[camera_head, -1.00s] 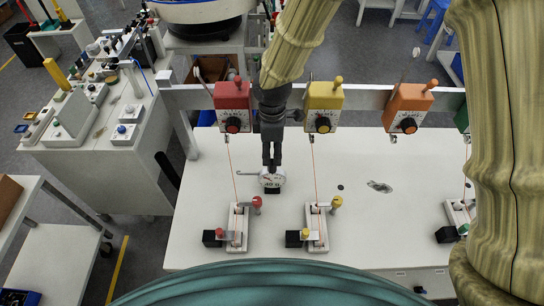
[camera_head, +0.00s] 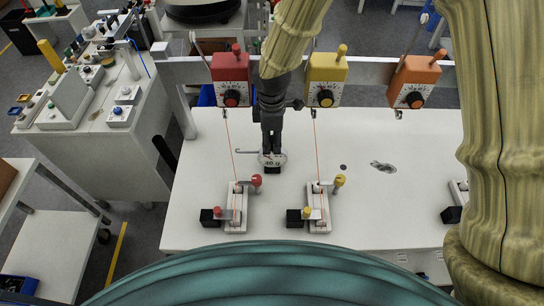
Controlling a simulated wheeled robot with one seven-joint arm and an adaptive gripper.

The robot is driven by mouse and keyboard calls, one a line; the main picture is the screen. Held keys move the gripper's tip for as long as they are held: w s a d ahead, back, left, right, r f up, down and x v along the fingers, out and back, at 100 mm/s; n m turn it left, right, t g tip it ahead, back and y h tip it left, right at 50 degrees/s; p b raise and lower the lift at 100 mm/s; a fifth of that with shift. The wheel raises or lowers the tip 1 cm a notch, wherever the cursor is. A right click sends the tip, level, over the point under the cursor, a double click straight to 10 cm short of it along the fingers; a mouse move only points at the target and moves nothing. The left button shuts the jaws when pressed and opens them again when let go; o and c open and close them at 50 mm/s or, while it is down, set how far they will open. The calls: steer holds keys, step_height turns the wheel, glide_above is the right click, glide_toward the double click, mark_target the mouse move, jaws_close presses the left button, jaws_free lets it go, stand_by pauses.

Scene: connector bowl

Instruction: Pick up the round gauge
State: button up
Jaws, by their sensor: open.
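The round gauge (camera_head: 272,160) is a small white disc with dark markings on a black foot. A thin metal rod with a hooked end sticks out to its left. It is on the white table between two cord lines. My gripper (camera_head: 271,148) points down at it with its dark fingers. The jaws are open, and the fingertips overlap the upper part of the gauge in the picture. I cannot tell whether they touch it or stand around it.
Red (camera_head: 232,80), yellow (camera_head: 325,80) and orange (camera_head: 413,82) dial boxes hang on a rail behind. Orange cords run down to small white stands (camera_head: 237,208) (camera_head: 319,208) nearer me.

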mark_target(272, 151)
steer(key=shift+s+f+b, duration=0.65)
steer(key=shift+s+b, duration=0.05)
steer(key=f+b, duration=0.1)
steer(key=w+f+b, duration=0.1)
steer(key=f, duration=0.1)
steer(key=shift+f, duration=0.1)
steer(key=shift+s+f, duration=0.1)
steer(key=shift+s, duration=0.25)
steer(key=shift+w, duration=0.15)
steer(key=shift+c, duration=1)
jaws_close()
